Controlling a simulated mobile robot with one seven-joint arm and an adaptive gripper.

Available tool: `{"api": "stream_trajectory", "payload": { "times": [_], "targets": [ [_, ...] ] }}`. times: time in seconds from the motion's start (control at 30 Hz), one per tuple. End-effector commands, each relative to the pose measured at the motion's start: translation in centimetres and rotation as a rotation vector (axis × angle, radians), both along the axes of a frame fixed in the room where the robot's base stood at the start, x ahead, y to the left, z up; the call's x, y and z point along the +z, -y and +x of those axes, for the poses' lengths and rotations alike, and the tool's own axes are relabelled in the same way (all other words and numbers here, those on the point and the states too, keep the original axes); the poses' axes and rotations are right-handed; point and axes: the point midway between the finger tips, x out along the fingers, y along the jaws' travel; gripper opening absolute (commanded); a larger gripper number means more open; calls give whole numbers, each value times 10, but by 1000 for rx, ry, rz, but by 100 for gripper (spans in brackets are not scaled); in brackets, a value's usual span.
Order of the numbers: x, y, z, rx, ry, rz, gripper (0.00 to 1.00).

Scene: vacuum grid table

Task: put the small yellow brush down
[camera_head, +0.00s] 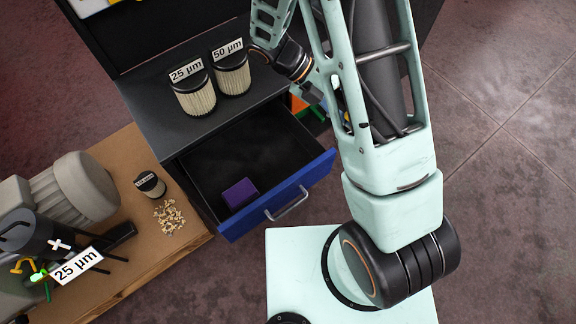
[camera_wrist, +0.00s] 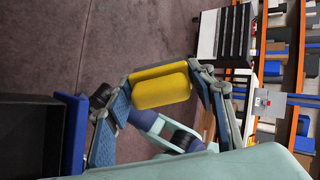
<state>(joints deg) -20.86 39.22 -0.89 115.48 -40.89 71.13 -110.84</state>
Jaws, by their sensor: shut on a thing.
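The small yellow brush (camera_wrist: 160,85) is between the two fingers of my gripper (camera_wrist: 162,97) in the wrist view. The gripper is shut on it, with a blue-padded finger on each side. The brush is held in the air, with the floor behind it. In the head view the brush cannot be made out, and my arm covers part of the area near the cabinet.
An open drawer with a blue front (camera_head: 278,195) holds a purple block (camera_head: 240,194). Two filters labelled 25 µm (camera_head: 194,92) and 50 µm (camera_head: 232,72) stand on the black cabinet top. A wooden table (camera_head: 125,150) at left carries a grey machine (camera_head: 75,190), a small filter (camera_head: 150,184) and loose chips (camera_head: 169,216).

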Motion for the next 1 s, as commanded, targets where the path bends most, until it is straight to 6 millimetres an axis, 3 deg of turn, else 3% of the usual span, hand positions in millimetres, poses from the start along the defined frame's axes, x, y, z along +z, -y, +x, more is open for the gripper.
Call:
{"api": "stream_trajectory", "payload": {
  "times": [0.27, 0.5, 0.7, 1.0],
  "targets": [
    [-43, -34, -37, -693, 180, 226, 27],
    [-70, -93, -58, -1286, 485, 321, 27],
    [-81, -139, -65, -1567, 694, 314, 27],
    [-92, -196, -73, -1804, 909, 262, 27]
  ]
}}
